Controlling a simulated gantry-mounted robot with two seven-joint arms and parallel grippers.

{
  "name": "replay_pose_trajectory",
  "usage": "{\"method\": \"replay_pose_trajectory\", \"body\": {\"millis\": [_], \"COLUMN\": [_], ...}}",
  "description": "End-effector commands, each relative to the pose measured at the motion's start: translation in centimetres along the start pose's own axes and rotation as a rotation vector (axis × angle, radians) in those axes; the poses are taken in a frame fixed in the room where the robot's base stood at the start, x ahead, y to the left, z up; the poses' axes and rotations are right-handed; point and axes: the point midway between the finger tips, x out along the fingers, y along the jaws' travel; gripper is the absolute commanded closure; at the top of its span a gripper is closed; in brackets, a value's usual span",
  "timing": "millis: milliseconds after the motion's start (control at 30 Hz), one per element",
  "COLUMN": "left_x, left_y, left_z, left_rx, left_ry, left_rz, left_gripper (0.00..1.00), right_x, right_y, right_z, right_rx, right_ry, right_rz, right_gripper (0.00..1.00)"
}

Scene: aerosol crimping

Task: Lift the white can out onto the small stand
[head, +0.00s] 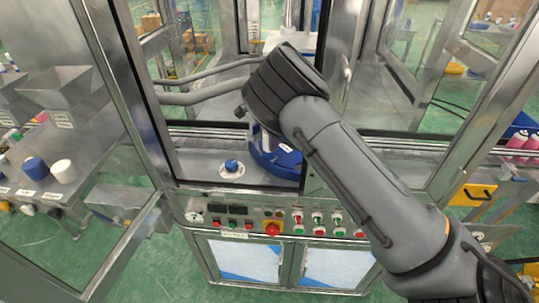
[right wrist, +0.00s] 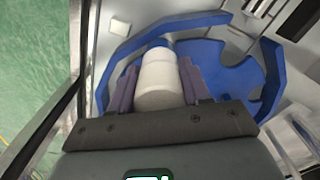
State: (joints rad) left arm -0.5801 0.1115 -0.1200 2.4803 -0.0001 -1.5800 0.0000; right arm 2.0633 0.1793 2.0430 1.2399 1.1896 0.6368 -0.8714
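In the right wrist view the white can (right wrist: 158,80) sits between the two purple fingers of my right gripper (right wrist: 160,85). The fingers lie close against both sides of the can and look shut on it. The can is within the blue star-shaped guide (right wrist: 232,75). In the head view my right arm reaches into the machine, and its wrist hides the fingers and this can. Part of the blue guide (head: 277,160) shows below the wrist. A small round base with a blue top (head: 231,166) stands to its left; I cannot tell if it is the stand. My left gripper is not in view.
Metal frame posts and a front rail border the machine opening. A control panel with buttons (head: 272,228) is below it. Grey hoses (head: 205,97) run behind. On the left side table stand a blue can (head: 36,168) and another white can (head: 63,171).

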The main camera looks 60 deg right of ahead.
Motion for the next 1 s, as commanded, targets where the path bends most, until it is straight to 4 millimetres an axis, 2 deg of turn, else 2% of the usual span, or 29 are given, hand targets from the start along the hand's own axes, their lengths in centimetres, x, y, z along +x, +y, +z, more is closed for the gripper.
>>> {"method": "replay_pose_trajectory", "body": {"millis": [33, 300, 733, 1000], "left_x": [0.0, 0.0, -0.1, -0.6], "left_y": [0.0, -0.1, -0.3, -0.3], "left_z": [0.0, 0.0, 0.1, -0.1], "left_rx": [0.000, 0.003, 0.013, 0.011], "left_ry": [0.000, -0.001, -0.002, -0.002], "left_rz": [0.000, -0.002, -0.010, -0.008], "left_gripper": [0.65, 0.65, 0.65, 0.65], "right_x": [0.0, 0.0, -0.6, -3.0], "right_y": [0.0, 0.0, 0.0, -0.1], "right_z": [0.0, 0.0, 0.0, 0.0], "right_rx": [0.000, 0.000, -0.001, -0.001], "right_ry": [0.000, 0.000, -0.001, -0.001], "right_rz": [0.000, 0.000, -0.001, -0.002], "right_gripper": [0.61, 1.00, 1.00, 1.00]}}
